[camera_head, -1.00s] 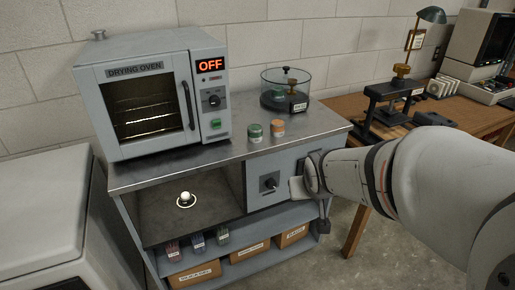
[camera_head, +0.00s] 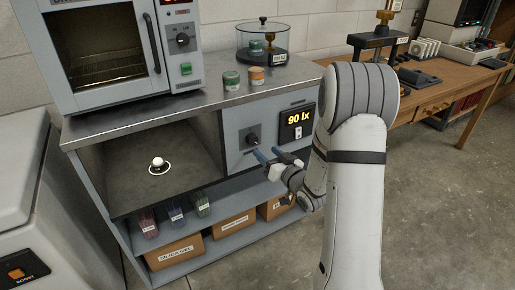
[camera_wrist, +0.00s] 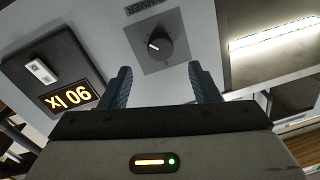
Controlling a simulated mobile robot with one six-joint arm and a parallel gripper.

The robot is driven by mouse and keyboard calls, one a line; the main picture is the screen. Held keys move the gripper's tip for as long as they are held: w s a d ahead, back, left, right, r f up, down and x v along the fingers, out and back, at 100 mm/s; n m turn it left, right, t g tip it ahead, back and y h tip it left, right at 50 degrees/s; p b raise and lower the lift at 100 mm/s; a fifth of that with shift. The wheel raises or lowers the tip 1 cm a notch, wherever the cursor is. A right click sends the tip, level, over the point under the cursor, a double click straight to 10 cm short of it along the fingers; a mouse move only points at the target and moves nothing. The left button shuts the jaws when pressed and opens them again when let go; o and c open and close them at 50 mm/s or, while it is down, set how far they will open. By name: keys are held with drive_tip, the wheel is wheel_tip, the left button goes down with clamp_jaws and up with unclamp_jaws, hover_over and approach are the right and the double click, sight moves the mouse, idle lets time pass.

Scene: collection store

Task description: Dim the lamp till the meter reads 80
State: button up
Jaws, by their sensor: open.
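The dark dimmer knob (camera_head: 252,138) sits on the grey front panel (camera_head: 236,155) of the bench. In the wrist view the knob (camera_wrist: 153,48) has a white mark and lies just beyond the fingertips, between them in the picture. The meter (camera_head: 297,122) right of the knob reads 90 lx; the wrist view shows the meter (camera_wrist: 65,97) upside down. A lit strip, seemingly the lamp (camera_wrist: 285,37), glows in the wrist view. My gripper (camera_head: 268,154) is open and empty in front of the panel, its blue fingers (camera_wrist: 160,72) apart and clear of the knob.
A drying oven (camera_head: 110,55), green tin (camera_head: 231,81), orange tin (camera_head: 257,76) and glass dish (camera_head: 264,43) are on the bench top. Cardboard boxes (camera_head: 174,252) fill the lower shelf. A wooden table (camera_head: 432,92) stands right.

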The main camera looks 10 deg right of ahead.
sight(254, 141)
drive_tip(key=x, duration=0.7)
drive_tip(key=shift+b, duration=0.3)
drive_tip(key=shift+c, duration=0.5)
